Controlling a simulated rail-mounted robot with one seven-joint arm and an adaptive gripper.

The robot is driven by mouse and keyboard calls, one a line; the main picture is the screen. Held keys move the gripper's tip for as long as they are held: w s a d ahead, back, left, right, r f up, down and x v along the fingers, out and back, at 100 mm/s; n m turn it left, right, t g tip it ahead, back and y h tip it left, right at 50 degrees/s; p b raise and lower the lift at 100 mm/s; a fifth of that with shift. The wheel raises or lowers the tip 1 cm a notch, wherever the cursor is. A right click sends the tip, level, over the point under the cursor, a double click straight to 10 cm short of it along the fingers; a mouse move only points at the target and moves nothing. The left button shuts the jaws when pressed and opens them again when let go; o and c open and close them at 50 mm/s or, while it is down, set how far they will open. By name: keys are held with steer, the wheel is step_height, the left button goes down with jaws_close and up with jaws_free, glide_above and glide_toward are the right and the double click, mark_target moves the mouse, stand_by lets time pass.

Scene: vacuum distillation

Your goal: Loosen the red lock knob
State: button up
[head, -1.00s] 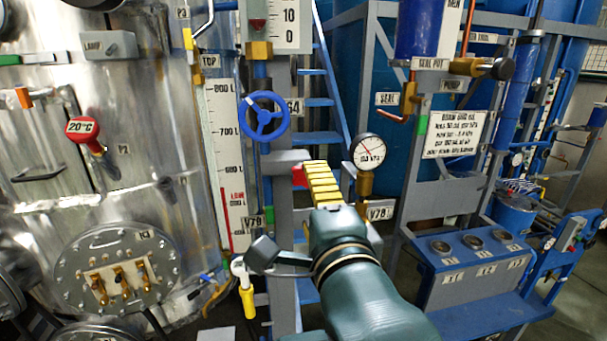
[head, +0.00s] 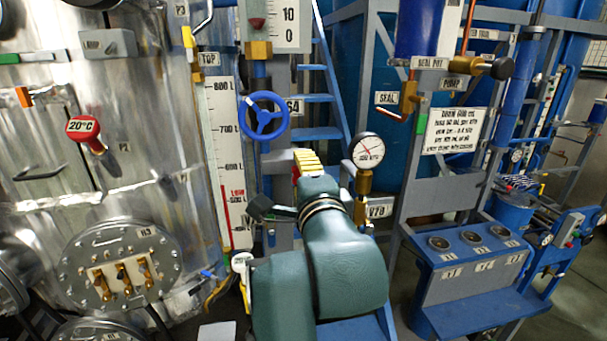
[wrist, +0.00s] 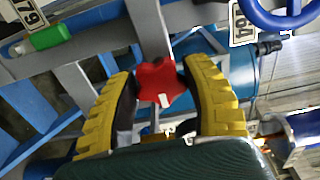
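The red lock knob (wrist: 158,84) is a lobed star-shaped knob in the wrist view. It lies between the two yellow ribbed fingers of my gripper (wrist: 163,98), near their tips. The fingers are spread, with the right finger close to the knob; I cannot tell whether it touches. In the head view my gripper (head: 307,161) is up at the grey post, below the blue handwheel. Only a sliver of red shows beside the fingers there; most of the knob is hidden.
The blue handwheel (head: 264,116) is just above and left of my gripper. A pressure gauge (head: 367,151) on a brass fitting stands close on the right. The steel vessel with a red 20°C knob (head: 83,129) is at left. A blue gauge console (head: 470,262) is at lower right.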

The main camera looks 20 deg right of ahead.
steer(key=shift+c, duration=1.2)
